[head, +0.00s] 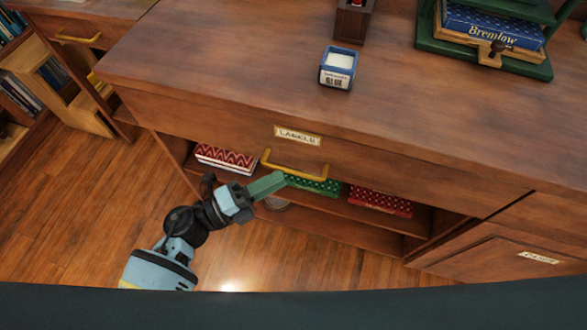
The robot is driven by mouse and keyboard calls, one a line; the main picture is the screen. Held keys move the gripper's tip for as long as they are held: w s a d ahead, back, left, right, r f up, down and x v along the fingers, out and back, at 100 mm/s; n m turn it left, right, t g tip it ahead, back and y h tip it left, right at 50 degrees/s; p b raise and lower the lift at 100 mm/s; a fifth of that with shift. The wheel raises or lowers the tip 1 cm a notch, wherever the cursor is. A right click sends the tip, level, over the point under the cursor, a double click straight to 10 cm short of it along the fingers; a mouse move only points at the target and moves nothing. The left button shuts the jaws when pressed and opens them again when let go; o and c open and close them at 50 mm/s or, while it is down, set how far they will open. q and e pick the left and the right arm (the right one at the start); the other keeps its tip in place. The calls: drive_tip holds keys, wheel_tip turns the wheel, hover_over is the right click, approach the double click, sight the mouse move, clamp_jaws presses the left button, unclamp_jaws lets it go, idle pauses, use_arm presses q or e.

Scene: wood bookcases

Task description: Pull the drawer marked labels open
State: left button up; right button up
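The drawer marked labels (235,128) is a wide wooden front under the worktop, with a cream "LABELS" plate (298,136) and a brass bar handle (295,170) below it. Its front looks flush with the cabinet, so it appears shut. My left gripper (279,180) reaches in from the lower left. Its green fingers point at the handle, with their tips just below its left half in the picture. I cannot tell whether they touch it. The fingers overlap into one bar, so their gap is hidden. My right gripper is not in view.
Open shelves below the drawer hold patterned red (226,158), green (314,186) and dark red (380,202) books or boxes. Wooden floor (90,200) is clear at left.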

sight(294, 171)
use_arm(q)
drive_tip(key=shift+x, duration=2.55)
drive_tip(key=shift+c, duration=0.4)
clamp_jaws()
